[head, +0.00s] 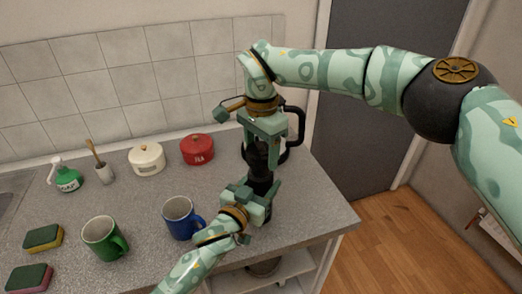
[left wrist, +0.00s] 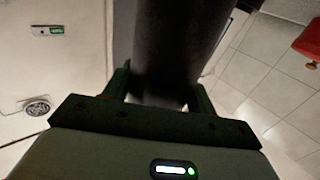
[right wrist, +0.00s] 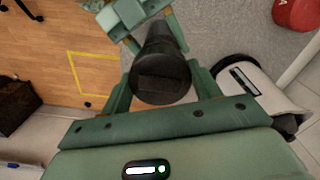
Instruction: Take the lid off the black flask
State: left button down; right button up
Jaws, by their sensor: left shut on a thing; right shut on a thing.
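The black flask (head: 262,172) stands upright near the right end of the counter. My left gripper (head: 258,190) is shut on its body from the front; the dark body fills the space between the fingers in the left wrist view (left wrist: 180,45). My right gripper (head: 265,145) is above, pointing down, shut on the black lid (right wrist: 160,78) at the top of the flask. In the right wrist view the lid sits between the fingers in line with the body behind it. I cannot see any gap between lid and body.
A kettle with a black handle (head: 299,125) stands close behind my right gripper. A blue mug (head: 178,218) is left of my left gripper, a green mug (head: 100,238) further left. A red pot (head: 197,150) and a cream pot (head: 147,159) stand by the wall. Sponges lie front left.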

aim_at(260, 149)
pick_arm(q)
jog(key=shift+f, duration=0.25)
pick_arm(e)
notch_tip(260, 149, up, 4)
jog(key=shift+f, duration=0.15)
pick_arm(q)
jog(key=shift+c, duration=2)
grip_release()
jog(key=shift+r, duration=0.1)
pick_arm(e)
jog(key=shift+w+a, duration=0.1)
